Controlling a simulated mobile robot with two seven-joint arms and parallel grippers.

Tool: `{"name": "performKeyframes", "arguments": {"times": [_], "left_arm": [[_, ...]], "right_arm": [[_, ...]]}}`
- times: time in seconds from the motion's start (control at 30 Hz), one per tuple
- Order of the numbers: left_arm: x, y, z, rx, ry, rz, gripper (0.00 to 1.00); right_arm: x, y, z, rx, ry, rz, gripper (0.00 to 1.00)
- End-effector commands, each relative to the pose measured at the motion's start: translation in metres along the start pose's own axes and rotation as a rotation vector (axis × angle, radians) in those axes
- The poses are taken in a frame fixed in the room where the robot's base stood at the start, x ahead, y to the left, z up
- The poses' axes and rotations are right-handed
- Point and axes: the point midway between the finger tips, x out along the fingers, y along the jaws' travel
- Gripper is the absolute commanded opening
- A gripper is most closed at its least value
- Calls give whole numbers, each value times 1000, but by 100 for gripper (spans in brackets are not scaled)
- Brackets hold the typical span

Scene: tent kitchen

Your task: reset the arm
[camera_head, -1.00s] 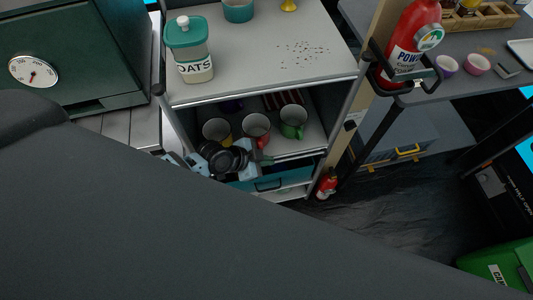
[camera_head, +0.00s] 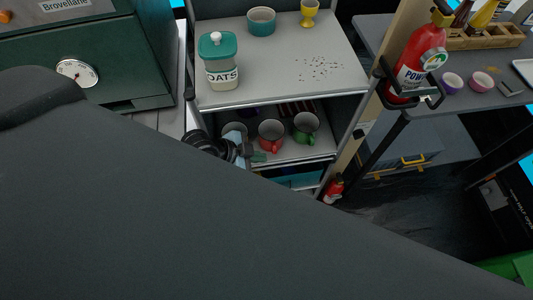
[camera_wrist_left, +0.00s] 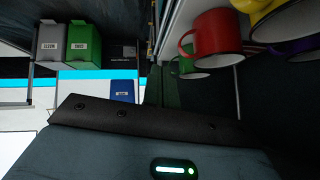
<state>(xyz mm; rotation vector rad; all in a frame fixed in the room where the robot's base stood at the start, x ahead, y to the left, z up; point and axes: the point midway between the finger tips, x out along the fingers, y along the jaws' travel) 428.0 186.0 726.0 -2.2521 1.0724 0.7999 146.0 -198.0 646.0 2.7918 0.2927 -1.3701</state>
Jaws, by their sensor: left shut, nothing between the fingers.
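My left gripper (camera_head: 258,156) is small and partly hidden behind my own dark arm in the head view, at the front of the shelf with the mugs. Its dark greenish fingers (camera_wrist_left: 163,88) show together and empty in the left wrist view. A red mug (camera_head: 271,134) and a green mug (camera_head: 306,128) stand on that shelf, right of the gripper. The red mug (camera_wrist_left: 212,34) and green mug (camera_wrist_left: 188,66) also show close by in the wrist view. My right gripper is not seen.
The shelf's top (camera_head: 281,84) holds an oats jar (camera_head: 218,62), a teal bowl (camera_head: 261,21) and a yellow cup (camera_head: 309,12). A teal drawer (camera_head: 296,177) lies below the mugs.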

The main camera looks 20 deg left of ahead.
Motion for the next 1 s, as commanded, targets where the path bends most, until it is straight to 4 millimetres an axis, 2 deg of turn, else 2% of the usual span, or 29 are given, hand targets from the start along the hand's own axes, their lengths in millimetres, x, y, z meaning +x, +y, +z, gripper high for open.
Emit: {"name": "performKeyframes", "arguments": {"times": [0.47, 0.57, 0.77, 1.0], "left_arm": [[-4, 0, 0, -1, 0, 1, 0], [-4, 6, 0, -18, 4, -2, 0], [-11, 45, 10, -157, 21, -52, 0], [-38, 105, 36, -405, 21, -175, 0]], "right_arm": [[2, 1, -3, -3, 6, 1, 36], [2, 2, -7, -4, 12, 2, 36], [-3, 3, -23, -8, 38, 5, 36], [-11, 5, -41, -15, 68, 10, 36]]}}
